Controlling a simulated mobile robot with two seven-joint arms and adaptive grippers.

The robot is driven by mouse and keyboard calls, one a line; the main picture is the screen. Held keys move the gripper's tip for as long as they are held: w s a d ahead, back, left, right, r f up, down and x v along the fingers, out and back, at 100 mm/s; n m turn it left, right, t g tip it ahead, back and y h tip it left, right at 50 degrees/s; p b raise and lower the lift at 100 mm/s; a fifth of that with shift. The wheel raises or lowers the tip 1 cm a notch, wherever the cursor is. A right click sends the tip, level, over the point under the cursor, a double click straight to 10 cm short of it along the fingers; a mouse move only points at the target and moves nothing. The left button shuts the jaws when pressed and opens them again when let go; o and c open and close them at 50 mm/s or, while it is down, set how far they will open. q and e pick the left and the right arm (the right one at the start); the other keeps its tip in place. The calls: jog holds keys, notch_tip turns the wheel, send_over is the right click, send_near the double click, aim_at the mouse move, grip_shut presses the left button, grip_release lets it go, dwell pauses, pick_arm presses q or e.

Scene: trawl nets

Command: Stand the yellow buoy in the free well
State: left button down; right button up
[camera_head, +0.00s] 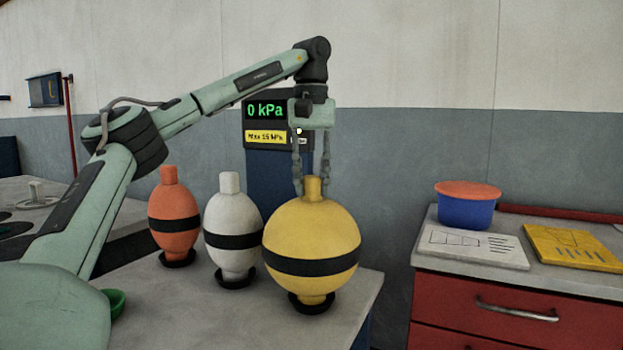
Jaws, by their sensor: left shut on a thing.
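The yellow buoy (311,232) is a large round ball with a black band and a short neck on top. It stands upright at the right end of the bench, its foot at a black ring well (312,306). I cannot tell how deep the foot sits. My left gripper (312,184) comes down from above and is shut on the buoy's top neck. An orange buoy (173,212) and a white buoy (233,220), both black-banded, stand upright in black rings to its left. My right gripper is not in view.
A gauge display (265,112) reading 0 kPa stands behind the buoys. A green bowl (115,301) shows partly beside my left arm. At right, a red drawer cabinet (470,308) carries a blue tub with orange lid (467,205), a white sheet (470,246) and a yellow folder (570,247).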

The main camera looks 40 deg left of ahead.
pick_arm(q)
jog(key=shift+f, duration=0.3)
dwell(0.6)
jog(key=c, duration=1.2)
grip_release()
jog(key=shift+o, duration=0.4)
notch_tip(320, 180, up, 12)
